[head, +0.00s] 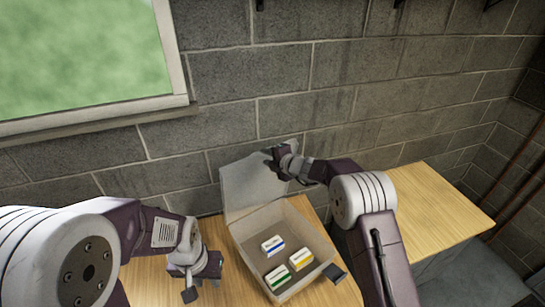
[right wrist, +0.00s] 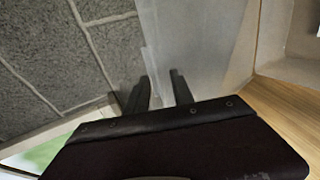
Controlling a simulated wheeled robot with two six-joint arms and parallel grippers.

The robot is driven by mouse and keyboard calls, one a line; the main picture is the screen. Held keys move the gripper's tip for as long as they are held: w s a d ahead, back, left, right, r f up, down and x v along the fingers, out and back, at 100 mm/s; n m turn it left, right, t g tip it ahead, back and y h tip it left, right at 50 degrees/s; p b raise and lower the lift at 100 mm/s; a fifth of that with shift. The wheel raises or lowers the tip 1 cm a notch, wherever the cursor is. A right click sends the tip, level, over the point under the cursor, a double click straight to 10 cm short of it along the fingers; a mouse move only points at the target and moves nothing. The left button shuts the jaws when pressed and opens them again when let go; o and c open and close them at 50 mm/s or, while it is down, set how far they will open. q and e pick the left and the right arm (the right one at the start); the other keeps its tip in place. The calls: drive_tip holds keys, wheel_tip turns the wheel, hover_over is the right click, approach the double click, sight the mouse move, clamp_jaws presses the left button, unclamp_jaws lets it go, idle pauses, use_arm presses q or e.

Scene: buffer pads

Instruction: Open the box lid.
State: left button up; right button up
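The grey box (head: 306,222) stands on the wooden table with its top uncovered. Its lid (head: 247,185) stands up at the back left side, steeply raised, and shows as a grey panel in the right wrist view (right wrist: 205,50). My right gripper (head: 274,157) is at the upper right edge of the lid. In the right wrist view its two dark fingers (right wrist: 160,92) are apart, with the lid's edge close to them; contact is unclear. My left gripper (head: 203,280) is low beside the box's left side, empty, with its fingers apart.
Inside the box lie small white packs with blue (head: 272,245), green (head: 277,277) and yellow (head: 301,258) marks. A dark piece (head: 335,272) is at the box's front right corner. A block wall (head: 310,90) stands close behind. Another wooden tabletop (head: 440,205) is at right.

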drive_tip(key=shift+s+d+r, duration=0.15)
drive_tip(key=shift+s, duration=0.15)
drive_tip(key=shift+s+d+b, duration=0.15)
drive_tip(key=shift+b, duration=0.2)
drive_tip(key=b+v, duration=0.3)
drive_tip(key=v, duration=0.5)
drive_tip(key=shift+s+r+b, duration=0.2)
drive_tip(key=shift+b, duration=0.1)
